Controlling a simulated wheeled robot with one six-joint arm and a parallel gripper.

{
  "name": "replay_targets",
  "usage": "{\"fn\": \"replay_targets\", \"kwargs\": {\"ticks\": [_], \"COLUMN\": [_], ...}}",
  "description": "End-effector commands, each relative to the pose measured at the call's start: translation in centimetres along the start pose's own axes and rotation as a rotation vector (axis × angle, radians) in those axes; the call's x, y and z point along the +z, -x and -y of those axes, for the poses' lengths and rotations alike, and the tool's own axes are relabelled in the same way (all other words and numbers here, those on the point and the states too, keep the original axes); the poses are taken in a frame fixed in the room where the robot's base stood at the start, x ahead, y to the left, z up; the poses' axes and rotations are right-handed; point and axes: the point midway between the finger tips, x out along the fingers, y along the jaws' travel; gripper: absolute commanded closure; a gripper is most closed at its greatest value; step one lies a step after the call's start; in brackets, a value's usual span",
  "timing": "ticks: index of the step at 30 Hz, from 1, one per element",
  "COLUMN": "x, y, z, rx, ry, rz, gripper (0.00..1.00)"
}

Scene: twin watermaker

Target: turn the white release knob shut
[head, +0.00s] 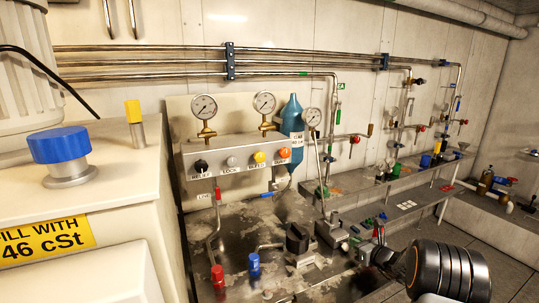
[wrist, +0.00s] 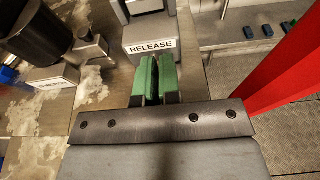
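The grey block labelled RELEASE (wrist: 150,45) is just beyond my fingertips in the wrist view. In the head view, what looks like the same grey block (head: 331,234) stands on the bench, with a small white spot (head: 345,246) at its side that may be the white release knob. I cannot make out the knob in the wrist view; the fingers cover part of the block's front. My gripper (wrist: 157,75) has green pads almost together, with only a thin dark gap and nothing visible between them. In the head view my gripper (head: 378,236) is right of the block.
A black knob (head: 297,238) on a metal body stands left of the block, with blue (head: 253,265) and red (head: 218,277) handles farther left. Gauges and a panel of coloured knobs (head: 259,157) are behind. A red post (wrist: 285,65) is on the right in the wrist view.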

Motion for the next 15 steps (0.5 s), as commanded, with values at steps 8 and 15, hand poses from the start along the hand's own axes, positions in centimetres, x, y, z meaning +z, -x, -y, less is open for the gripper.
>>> {"fn": "replay_targets", "kwargs": {"ticks": [8, 15], "x": [-0.6, -1.1], "y": [3.6, 5.4], "z": [0.5, 0.4], "rx": [-0.01, -0.008], "ry": [0.001, -0.002], "rz": [0.006, 0.005], "gripper": [1.0, 1.0]}}
